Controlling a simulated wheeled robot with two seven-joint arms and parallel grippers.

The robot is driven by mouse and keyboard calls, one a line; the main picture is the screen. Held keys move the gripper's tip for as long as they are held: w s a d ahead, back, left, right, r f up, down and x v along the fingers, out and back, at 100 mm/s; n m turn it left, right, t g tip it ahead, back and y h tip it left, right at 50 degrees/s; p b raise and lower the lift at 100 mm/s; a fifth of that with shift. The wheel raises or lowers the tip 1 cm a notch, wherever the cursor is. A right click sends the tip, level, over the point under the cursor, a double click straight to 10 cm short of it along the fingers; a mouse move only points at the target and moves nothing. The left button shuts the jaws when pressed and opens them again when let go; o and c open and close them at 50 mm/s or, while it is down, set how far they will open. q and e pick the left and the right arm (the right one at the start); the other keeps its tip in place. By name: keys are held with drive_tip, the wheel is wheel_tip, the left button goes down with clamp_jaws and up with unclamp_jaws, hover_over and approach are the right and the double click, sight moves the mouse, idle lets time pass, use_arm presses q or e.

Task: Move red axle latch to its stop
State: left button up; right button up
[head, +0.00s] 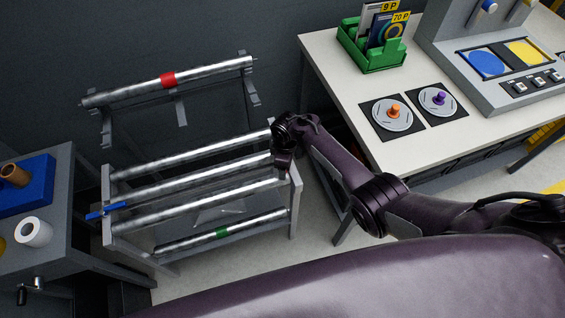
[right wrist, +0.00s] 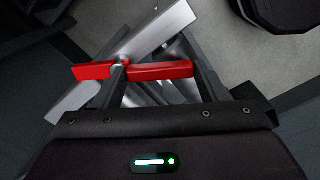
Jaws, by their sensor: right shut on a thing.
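The red axle latch (right wrist: 160,71) is a short red bar crossing the middle of the right wrist view, with a small grey pivot showing along it. It sits at the right end of the grey rack (head: 293,205), beside a pale metal beam. My right gripper (right wrist: 156,66) is shut on the latch, one dark finger on each side of its right part. In the head view my right gripper (head: 284,148) is at the rack's upper right corner and hides the latch. A blue latch (head: 108,211) sits at the rack's left end. My left gripper is not in view.
The rack holds several metal axles; the top one has a red band (head: 168,80) and the low one a green band (head: 222,232). A white workbench (head: 335,85) stands at right, a grey table (head: 62,235) at left. Pale floor (head: 210,283) shows below the rack.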

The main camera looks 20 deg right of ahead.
drive_tip(key=n, duration=0.1)
drive_tip(key=d+n, duration=0.1)
drive_tip(key=shift+s+d+n, duration=0.15)
drive_tip(key=shift+s+n, duration=0.1)
drive_tip(key=shift+n, duration=0.15)
drive_tip(key=d+n, duration=0.1)
drive_tip(key=n, duration=0.1)
drive_tip(key=shift+s+n, duration=0.1)
drive_tip(key=shift+n, duration=0.2)
drive_tip(key=shift+d+n, duration=0.2)
drive_tip(key=shift+n, duration=0.2)
drive_tip(key=o, duration=1)
wheel_tip(320, 180, up, 8)
drive_tip(key=shift+f+p, duration=0.1)
drive_tip(key=shift+p, duration=0.75)
